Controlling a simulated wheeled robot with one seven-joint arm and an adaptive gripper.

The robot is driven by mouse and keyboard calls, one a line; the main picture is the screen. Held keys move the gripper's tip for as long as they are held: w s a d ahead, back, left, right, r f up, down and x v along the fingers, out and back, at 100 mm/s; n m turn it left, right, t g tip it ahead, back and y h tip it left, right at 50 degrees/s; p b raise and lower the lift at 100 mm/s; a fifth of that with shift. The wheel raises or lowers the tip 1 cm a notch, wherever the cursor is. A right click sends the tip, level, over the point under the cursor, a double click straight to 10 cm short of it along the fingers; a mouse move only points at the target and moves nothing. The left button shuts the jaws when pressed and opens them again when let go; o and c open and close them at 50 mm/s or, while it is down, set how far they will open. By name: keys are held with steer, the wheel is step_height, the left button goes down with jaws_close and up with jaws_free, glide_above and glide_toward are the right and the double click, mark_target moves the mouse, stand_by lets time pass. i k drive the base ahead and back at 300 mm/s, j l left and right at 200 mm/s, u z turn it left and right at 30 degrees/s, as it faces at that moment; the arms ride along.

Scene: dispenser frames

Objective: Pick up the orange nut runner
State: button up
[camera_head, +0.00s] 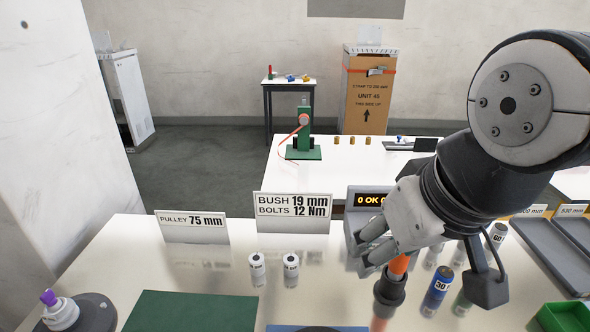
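The orange nut runner (398,267) is at the lower right of the middle, over the white bench. It shows as an orange shaft with a black collar (389,290) and more orange below. Its upper end is hidden by my gripper, and its lower end runs to the picture's bottom edge. My gripper (371,244) is right above it, its grey fingers pointing left and down. I cannot tell whether the fingers close on the tool or only overlap it in this view.
Two white cylinders (257,265) stand left of the tool, behind a green mat (192,312). A blue cylinder marked 30 (437,288) stands close to its right. A display reading 0 OK (369,200) is behind my gripper. Grey trays (549,262) and a green bin (565,318) lie at right.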

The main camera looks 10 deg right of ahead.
mark_target(397, 267)
steer(key=k+j+u, duration=0.25)
steer(key=k, duration=0.15)
steer(key=k+j+u, duration=0.25)
steer(key=k+j, duration=0.1)
steer(key=k, duration=0.05)
